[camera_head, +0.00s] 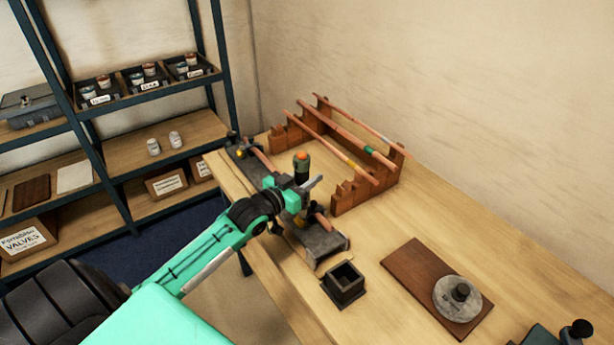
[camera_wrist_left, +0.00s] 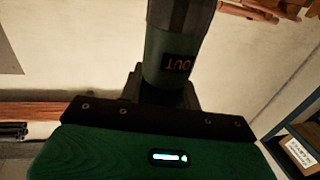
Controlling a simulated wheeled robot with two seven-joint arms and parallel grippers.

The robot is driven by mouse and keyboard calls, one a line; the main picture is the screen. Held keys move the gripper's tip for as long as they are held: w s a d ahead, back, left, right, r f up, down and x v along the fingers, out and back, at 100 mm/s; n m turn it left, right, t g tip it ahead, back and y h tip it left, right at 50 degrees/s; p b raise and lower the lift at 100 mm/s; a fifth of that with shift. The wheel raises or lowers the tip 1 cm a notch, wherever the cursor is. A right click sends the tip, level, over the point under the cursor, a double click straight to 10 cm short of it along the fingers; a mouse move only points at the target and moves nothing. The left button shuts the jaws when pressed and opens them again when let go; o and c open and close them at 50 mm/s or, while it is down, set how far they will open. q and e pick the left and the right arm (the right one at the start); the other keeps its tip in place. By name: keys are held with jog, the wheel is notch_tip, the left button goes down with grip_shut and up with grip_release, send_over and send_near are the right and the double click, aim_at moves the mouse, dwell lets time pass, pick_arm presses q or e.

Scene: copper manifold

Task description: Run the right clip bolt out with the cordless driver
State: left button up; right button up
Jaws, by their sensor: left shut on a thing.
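The cordless driver (camera_head: 302,166), dark with an orange top, stands up from my left gripper (camera_head: 297,196), which is shut on it over the bench. In the left wrist view the driver's dark green barrel (camera_wrist_left: 170,58) carries the word OUT, above a wide green part with a small lit indicator. A long grey fixture (camera_head: 320,240) with copper pipe runs beneath the gripper. The right clip and its bolt are largely hidden by the gripper and driver. I cannot tell whether the bit touches the bolt. My right gripper is not in view.
A wooden rack (camera_head: 352,190) with copper pipes stands behind the fixture. A small open black box (camera_head: 344,284) sits near its right end. A brown board (camera_head: 412,268) holds a grey round piece (camera_head: 457,298). Shelves (camera_head: 130,165) stand left. The bench's right back is clear.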

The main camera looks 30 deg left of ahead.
aim_at(307, 158)
pick_arm(q)
jog(key=shift+s+d+f, duration=0.1)
jog(key=shift+s+f, duration=0.05)
jog(key=shift+f, duration=0.2)
dwell(0.6)
dwell(0.4)
jog(key=shift+r+p, duration=0.1)
jog(key=shift+p, duration=0.4)
jog(key=shift+r, duration=0.1)
dwell(0.5)
notch_tip(307, 158, up, 2)
jog(key=p, duration=0.2)
jog(key=shift+r+p, duration=0.25)
jog(key=shift+p, duration=0.05)
jog(key=shift+w+r+p, duration=0.2)
jog(key=shift+r+p, duration=1.45)
jog(key=shift+r, duration=0.4)
jog(key=shift+f, duration=0.1)
